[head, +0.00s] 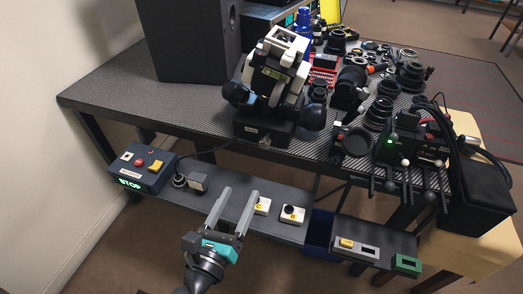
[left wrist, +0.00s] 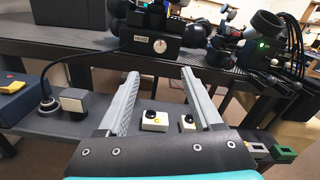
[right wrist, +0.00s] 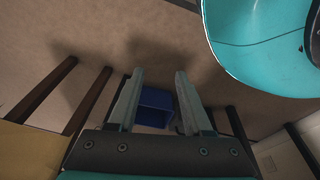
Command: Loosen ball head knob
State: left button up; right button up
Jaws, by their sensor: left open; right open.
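A black-and-white device (head: 277,78) with dark round knobs at its sides stands on the table's near edge. Its black base has a label and a small pale round knob on its front (left wrist: 160,45). I cannot tell for sure which knob is the ball head knob. My left gripper (head: 238,194) is open and empty over the lower shelf, below and in front of that base; it also shows in the left wrist view (left wrist: 160,74). My right gripper (right wrist: 159,72) is open and empty, pointed at the floor, outside the head view.
Two small white boxes (head: 262,206) (head: 293,214) with black tops sit on the lower shelf (head: 228,182). A STOP box (head: 141,172) is at its left. A blue bin (head: 318,232) stands below. Lenses and cables crowd the table's right; a speaker (head: 190,40) stands left.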

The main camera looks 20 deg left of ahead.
aim_at(264, 146)
pick_arm(q)
jog(key=w, duration=1.5)
jog(key=shift+w+d+p, duration=0.1)
jog(key=shift+d+p, duration=0.2)
grip_shut()
